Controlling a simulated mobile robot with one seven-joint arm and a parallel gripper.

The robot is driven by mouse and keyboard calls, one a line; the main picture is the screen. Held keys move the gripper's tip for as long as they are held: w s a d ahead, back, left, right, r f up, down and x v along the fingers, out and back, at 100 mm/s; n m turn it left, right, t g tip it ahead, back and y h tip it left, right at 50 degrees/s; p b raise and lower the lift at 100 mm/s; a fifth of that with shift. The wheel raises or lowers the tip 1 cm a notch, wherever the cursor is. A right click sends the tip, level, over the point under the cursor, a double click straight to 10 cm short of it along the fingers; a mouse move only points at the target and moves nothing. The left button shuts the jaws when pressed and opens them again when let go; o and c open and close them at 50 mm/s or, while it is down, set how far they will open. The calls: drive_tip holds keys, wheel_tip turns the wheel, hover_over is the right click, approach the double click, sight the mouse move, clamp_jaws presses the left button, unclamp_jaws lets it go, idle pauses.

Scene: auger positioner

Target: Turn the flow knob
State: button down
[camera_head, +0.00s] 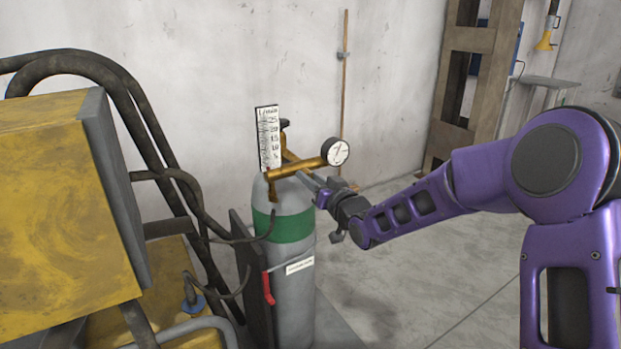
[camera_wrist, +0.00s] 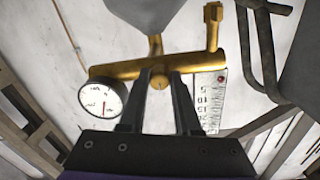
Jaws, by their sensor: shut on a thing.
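A brass regulator (camera_head: 296,168) sits on top of a grey gas cylinder (camera_head: 290,260) with a green band. It carries a round white gauge (camera_head: 336,152) and an upright flow scale (camera_head: 268,140). In the wrist view the regulator body (camera_wrist: 120,69) runs across the picture, with the gauge (camera_wrist: 103,99) at left and the scale (camera_wrist: 210,98) at right. My gripper (camera_head: 306,178) reaches in from the right to the regulator's front. In the wrist view my gripper (camera_wrist: 161,75) is shut on a small round brass knob (camera_wrist: 160,83), which shows between the fingers. The fingers partly hide it.
A yellow machine (camera_head: 45,200) with dark pipes stands close at left. Black hoses (camera_head: 200,215) run near the cylinder. A thin rod (camera_head: 344,90) leans on the wall behind, and a wooden frame (camera_head: 460,90) stands at back right. The floor right of the cylinder is clear.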

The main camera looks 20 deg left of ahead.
drive_tip(key=m+p, duration=0.1)
drive_tip(key=m, duration=0.5)
drive_tip(key=m+p, duration=0.1)
drive_tip(key=m, duration=0.4)
drive_tip(key=shift+p, duration=0.35)
drive_tip(key=m+g+b, duration=0.1)
drive_tip(key=m, duration=1)
idle(0.4)
drive_tip(key=c, duration=0.6)
unclamp_jaws()
